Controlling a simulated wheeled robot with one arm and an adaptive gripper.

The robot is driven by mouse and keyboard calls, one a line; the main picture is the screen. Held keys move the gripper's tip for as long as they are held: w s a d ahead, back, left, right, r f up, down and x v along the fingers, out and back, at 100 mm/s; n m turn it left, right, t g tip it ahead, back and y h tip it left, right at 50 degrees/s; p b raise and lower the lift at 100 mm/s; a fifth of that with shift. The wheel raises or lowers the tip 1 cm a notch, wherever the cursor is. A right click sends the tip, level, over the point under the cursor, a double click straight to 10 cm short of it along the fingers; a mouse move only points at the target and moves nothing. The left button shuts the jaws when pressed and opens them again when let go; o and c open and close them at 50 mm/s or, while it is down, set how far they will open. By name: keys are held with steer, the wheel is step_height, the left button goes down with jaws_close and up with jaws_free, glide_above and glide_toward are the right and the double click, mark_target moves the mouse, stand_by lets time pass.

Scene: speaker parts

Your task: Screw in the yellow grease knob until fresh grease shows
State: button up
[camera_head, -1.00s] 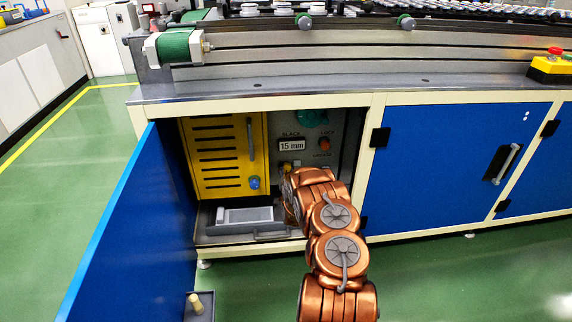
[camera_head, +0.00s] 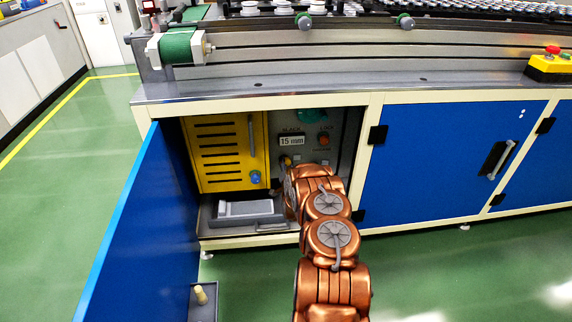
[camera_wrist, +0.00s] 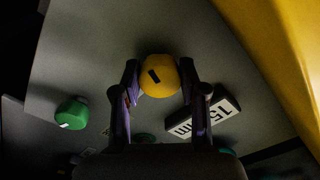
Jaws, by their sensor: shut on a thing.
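The yellow grease knob (camera_wrist: 159,76), round with a black mark on its face, sits between my fingertips in the wrist view. My gripper (camera_wrist: 158,84) is shut on it, one finger on each side. In the head view only a small bit of the yellow knob (camera_head: 286,161) shows, below the "15 mm" label, and my copper arm hides most of my gripper. I cannot see any fresh grease in either view.
The blue door (camera_head: 125,235) stands open on the left. A green knob (camera_wrist: 72,114) shows in the wrist view.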

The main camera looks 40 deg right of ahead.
steer(key=o, duration=1.2)
steer(key=shift+c, duration=0.2)
steer(key=v, duration=1.2)
steer(key=shift+w, duration=0.1)
